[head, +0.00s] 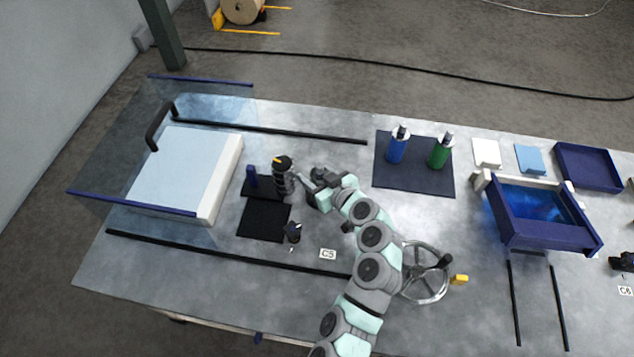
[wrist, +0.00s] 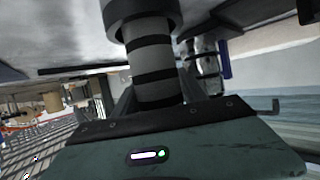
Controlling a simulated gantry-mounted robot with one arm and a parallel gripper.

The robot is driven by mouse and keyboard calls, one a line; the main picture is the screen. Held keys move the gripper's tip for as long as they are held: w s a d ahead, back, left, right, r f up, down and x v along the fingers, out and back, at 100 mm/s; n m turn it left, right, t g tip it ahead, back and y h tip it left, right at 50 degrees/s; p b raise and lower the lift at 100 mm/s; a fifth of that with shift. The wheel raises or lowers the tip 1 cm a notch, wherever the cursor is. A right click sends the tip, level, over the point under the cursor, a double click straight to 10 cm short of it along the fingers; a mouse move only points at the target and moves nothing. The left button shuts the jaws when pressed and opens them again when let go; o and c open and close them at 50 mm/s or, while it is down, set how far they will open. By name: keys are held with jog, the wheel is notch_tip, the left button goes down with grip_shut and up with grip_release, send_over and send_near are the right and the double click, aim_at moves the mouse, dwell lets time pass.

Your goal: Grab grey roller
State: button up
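In the wrist view a grey roller (wrist: 150,62) with black bands and a wide dark end stands close in front of my gripper (wrist: 155,95), between its fingers. I cannot tell whether both fingers touch it. In the head view my gripper (head: 308,180) is low over the left half of the table, just right of a dark banded cylinder (head: 284,184) with an orange top. A dark shape at the gripper is partly hidden by my arm. A second banded cylinder (wrist: 207,66) shows farther back in the wrist view.
A blue post (head: 252,176) stands close left of the banded cylinder. A black mat (head: 262,221) and a small dark item (head: 293,232) lie in front. A clear-sided white box (head: 185,170) is left. Blue and green bottles stand on a dark mat (head: 413,181). A handwheel (head: 425,273) is right of my arm.

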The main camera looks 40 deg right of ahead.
grip_shut()
dwell(0.3)
jog(key=shift+r, duration=0.2)
